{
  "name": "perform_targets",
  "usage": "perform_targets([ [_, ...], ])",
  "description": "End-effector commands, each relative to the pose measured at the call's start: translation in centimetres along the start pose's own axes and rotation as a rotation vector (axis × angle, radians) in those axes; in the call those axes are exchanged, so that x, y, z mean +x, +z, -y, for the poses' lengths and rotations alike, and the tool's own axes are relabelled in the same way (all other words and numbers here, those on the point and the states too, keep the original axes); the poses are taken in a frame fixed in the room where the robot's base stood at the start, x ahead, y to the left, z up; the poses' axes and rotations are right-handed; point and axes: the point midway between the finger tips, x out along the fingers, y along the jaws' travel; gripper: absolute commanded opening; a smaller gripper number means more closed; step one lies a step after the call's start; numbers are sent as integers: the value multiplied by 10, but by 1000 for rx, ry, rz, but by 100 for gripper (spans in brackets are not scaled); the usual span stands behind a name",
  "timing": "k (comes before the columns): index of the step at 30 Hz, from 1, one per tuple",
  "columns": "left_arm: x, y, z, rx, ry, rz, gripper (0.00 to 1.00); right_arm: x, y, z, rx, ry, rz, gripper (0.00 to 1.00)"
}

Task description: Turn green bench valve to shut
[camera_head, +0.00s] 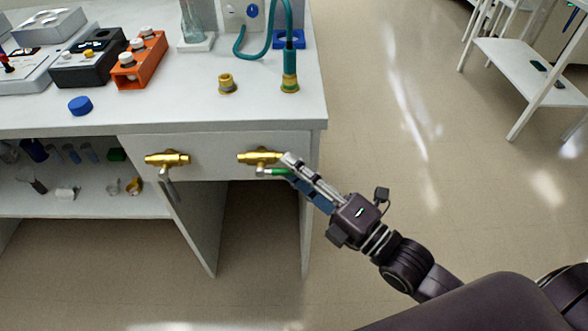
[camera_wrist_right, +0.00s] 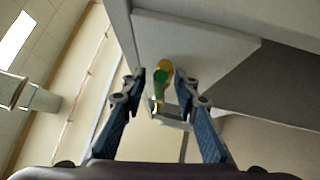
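The green bench valve is a brass valve (camera_head: 258,157) on the bench's front panel, right of a second brass valve. Its green handle (camera_head: 279,171) points right, roughly level and along the brass body. My right gripper (camera_head: 287,166) is at the handle's right end. In the right wrist view, the handle's green end (camera_wrist_right: 160,77) shows between my right gripper's fingertips (camera_wrist_right: 156,92), with brass (camera_wrist_right: 166,66) behind it. The fingers are apart with gaps on both sides of the handle. Contact cannot be made out. My left gripper is not in view.
The second brass valve (camera_head: 167,159) has a grey handle hanging down. The white bench (camera_head: 180,105) carries an orange rack (camera_head: 139,61), a blue cap (camera_head: 80,105) and a teal hose (camera_head: 289,50). Open floor (camera_head: 400,130) lies to the right.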

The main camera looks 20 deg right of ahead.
Motion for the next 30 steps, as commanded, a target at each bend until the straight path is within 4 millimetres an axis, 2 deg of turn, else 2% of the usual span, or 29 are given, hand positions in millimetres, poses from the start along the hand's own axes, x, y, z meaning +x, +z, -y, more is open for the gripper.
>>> perform_targets([
  [8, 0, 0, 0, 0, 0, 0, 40, 1, 0, 0, 0, -1, 0, 28],
  [16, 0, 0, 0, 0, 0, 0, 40, 1, 0, 0, 0, 0, 0, 0],
  [30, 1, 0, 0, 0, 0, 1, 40, 1, 0, 1, 3, 2, 1, 0],
])
